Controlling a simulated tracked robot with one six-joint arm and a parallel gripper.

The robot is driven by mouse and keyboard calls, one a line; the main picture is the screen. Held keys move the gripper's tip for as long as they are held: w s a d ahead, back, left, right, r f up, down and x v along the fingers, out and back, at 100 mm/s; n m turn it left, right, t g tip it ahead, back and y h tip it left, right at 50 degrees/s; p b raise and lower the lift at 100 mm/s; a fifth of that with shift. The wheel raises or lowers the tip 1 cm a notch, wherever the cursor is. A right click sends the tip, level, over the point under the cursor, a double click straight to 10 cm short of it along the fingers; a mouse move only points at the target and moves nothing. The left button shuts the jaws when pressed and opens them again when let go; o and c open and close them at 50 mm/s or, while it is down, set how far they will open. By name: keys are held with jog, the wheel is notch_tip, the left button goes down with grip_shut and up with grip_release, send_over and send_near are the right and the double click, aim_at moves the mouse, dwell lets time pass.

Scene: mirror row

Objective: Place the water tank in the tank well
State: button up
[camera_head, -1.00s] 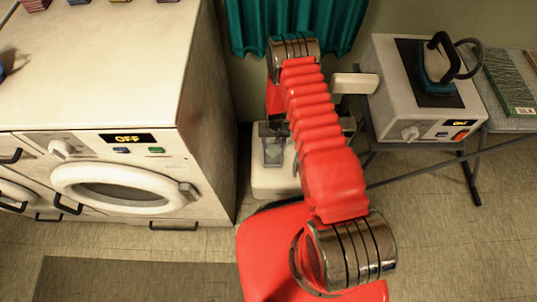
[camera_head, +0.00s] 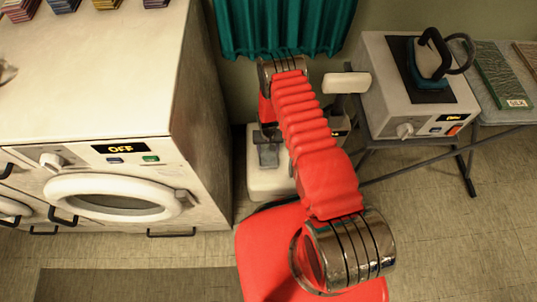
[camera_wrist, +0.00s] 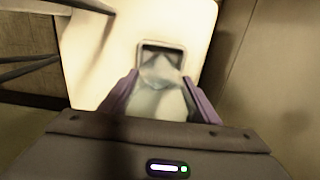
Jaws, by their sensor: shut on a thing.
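The water tank (camera_wrist: 160,100) is a pale, see-through block between my gripper's purple fingers in the wrist view. My gripper (camera_wrist: 160,88) is shut on it, above the white floor unit (camera_wrist: 95,50). The tank well (camera_wrist: 148,45), a dark recess with a grey rim, lies just past the tank's far end, which overlaps it in the picture. I cannot tell whether the tank has entered the well. In the head view my red arm partly hides the white unit (camera_head: 268,184) and my gripper (camera_head: 268,138). A greyish, see-through shape, likely the tank (camera_head: 268,156), shows there.
A white washer (camera_head: 120,185) reading OFF stands close on the left, its side panel near the unit. A green curtain (camera_head: 285,25) hangs behind. On the right, an iron (camera_head: 430,62) sits on a boxy station (camera_head: 385,95) over thin metal legs (camera_head: 466,175).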

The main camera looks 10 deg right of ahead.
jog(key=shift+f, duration=0.3)
jog(key=shift+f, duration=2.1)
jog(key=o, duration=1.2)
jog(key=shift+o, duration=0.2)
notch_tip(320, 180, up, 12)
jog(key=shift+r, duration=0.15)
